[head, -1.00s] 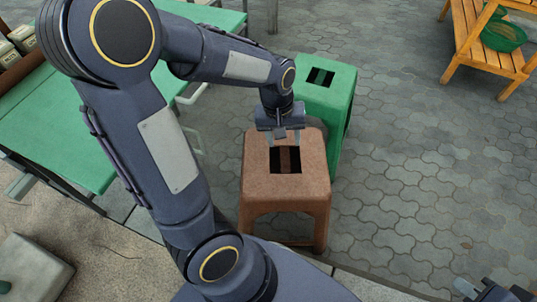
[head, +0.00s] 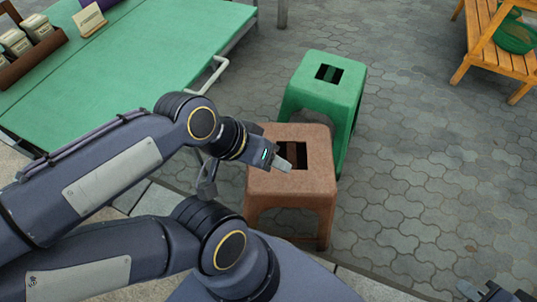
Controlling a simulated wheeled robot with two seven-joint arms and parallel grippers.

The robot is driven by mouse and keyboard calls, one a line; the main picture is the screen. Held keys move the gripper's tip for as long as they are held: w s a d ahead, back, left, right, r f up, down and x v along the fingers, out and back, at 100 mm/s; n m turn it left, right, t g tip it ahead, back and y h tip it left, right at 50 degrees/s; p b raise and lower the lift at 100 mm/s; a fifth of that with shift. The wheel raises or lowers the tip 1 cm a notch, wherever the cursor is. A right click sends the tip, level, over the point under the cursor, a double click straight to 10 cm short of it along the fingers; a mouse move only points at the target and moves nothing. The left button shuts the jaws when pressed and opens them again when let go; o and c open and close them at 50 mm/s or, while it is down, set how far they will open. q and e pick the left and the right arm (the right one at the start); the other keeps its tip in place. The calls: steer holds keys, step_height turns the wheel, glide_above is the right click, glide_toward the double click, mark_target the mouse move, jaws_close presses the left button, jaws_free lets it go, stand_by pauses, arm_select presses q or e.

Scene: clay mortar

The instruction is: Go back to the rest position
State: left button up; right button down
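Part of my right gripper (head: 470,290) shows at the bottom right corner. It is mostly cut off by the edge, and nothing shows in it.
A green stool (head: 350,92) stands just behind the brown one. A green table (head: 130,75) at upper left holds a wooden tray (head: 38,58) with containers and a small sign (head: 90,20). A wooden rack (head: 487,42) with a green basket (head: 515,36) stands upper right. The right paving is clear.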

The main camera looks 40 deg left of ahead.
step_height(320, 180, up, 31)
steer(key=p, duration=3)
steer(key=shift+f, duration=0.2)
